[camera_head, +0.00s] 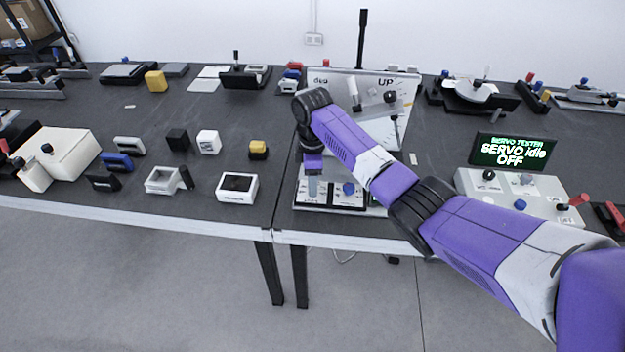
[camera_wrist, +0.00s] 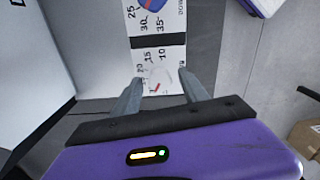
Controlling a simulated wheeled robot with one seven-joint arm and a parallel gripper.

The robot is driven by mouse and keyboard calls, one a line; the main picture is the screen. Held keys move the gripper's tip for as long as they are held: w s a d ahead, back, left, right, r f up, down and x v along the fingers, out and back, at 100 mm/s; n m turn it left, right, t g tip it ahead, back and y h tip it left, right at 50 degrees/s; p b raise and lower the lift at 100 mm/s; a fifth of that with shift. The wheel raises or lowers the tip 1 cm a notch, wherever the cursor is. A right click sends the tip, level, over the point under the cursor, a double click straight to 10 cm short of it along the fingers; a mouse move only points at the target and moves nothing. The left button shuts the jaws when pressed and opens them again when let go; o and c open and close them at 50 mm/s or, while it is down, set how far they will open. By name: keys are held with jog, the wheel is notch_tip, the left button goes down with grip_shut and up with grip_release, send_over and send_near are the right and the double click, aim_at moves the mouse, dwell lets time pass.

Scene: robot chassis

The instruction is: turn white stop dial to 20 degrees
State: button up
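The white stop dial (camera_wrist: 160,76) shows in the wrist view as a pale round knob on a printed scale strip, with a small red mark near it. Its exact angle is too small to read. My gripper (camera_wrist: 160,75) is open, with one finger on each side of the dial and small gaps visible. Whether the tips are level with the dial or above it, I cannot tell. In the head view my gripper (camera_head: 313,178) points down over the left part of the control panel (camera_head: 330,208) and hides the dial there.
A blue knob (camera_head: 349,188) sits right of my gripper on the same panel; a blue knob also shows in the wrist view (camera_wrist: 152,4). An upright grey board (camera_head: 335,85) stands behind. A servo tester (camera_head: 540,195) is at right. Several small blocks and boxes lie on the left table.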

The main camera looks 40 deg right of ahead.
grip_shut()
jog(key=shift+m, duration=0.3)
jog(key=shift+a+r+m+p, duration=0.1)
jog(key=shift+r+m+p, duration=0.05)
jog(key=shift+m+p, duration=1)
jog(key=m+p, duration=0.2)
jog(key=m, duration=0.2)
jog(key=shift+m, duration=0.35)
jog(key=m+p, duration=0.1)
jog(key=m, duration=0.3)
jog(key=shift+m+p, duration=0.5)
jog(key=shift+m, duration=1.6)
